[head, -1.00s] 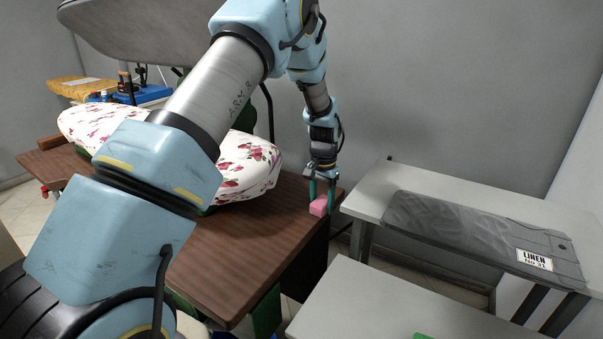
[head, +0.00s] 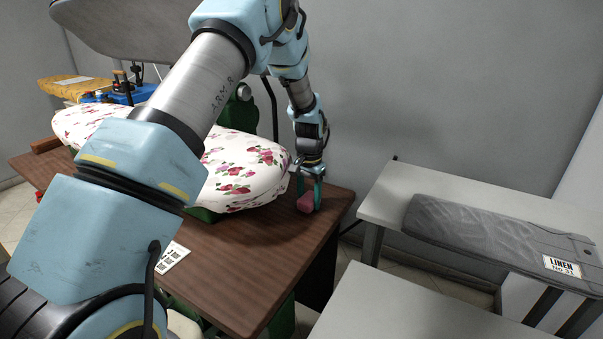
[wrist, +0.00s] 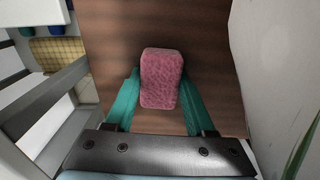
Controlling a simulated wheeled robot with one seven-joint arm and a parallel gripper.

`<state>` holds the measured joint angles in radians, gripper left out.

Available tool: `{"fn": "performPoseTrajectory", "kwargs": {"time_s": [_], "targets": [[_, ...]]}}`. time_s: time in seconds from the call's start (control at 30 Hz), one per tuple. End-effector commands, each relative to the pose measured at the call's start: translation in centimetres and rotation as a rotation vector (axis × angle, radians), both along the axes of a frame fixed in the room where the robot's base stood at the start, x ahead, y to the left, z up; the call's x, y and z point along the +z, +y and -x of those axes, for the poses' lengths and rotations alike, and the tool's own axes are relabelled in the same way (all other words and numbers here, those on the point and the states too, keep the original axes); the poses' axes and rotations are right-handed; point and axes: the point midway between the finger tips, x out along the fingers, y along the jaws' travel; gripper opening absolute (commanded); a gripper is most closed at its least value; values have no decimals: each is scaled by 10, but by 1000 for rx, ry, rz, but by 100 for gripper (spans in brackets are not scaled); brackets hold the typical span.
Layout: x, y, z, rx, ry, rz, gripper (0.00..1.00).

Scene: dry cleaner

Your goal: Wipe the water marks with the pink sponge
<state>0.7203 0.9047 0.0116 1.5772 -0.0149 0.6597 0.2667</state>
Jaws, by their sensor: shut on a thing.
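The pink sponge (head: 305,202) is at the right end of the brown wooden table (head: 240,250), beside the floral padded board. My gripper (head: 310,195) points down and is shut on the sponge. In the wrist view the sponge (wrist: 161,78) sits between the two teal fingers (wrist: 160,95), with the brown table top below it. I cannot tell for sure whether the sponge touches the table. I cannot make out any water marks on the table; my arm hides part of it.
A floral padded board (head: 240,170) stands on the table, close to my gripper's left. A white card with black marks (head: 172,257) lies at the table's front. To the right, a pale table (head: 385,205) bears folded grey linen (head: 480,225). Another pale table (head: 400,310) stands nearer.

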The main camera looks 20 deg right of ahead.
Motion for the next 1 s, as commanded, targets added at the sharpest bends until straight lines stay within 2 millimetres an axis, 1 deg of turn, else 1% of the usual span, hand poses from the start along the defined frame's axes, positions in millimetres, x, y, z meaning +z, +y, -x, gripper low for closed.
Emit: {"fn": "performPoseTrajectory", "kwargs": {"time_s": [0.07,0.13,0.27,0.7,0.83,1.0], "targets": [[6,0,0,0,1,-1,3],[26,0,0,0,-3,2,3],[35,0,1,1,0,0,3],[74,0,2,2,0,0,3],[81,0,2,3,0,0,3],[81,0,2,3,0,0,3]]}}
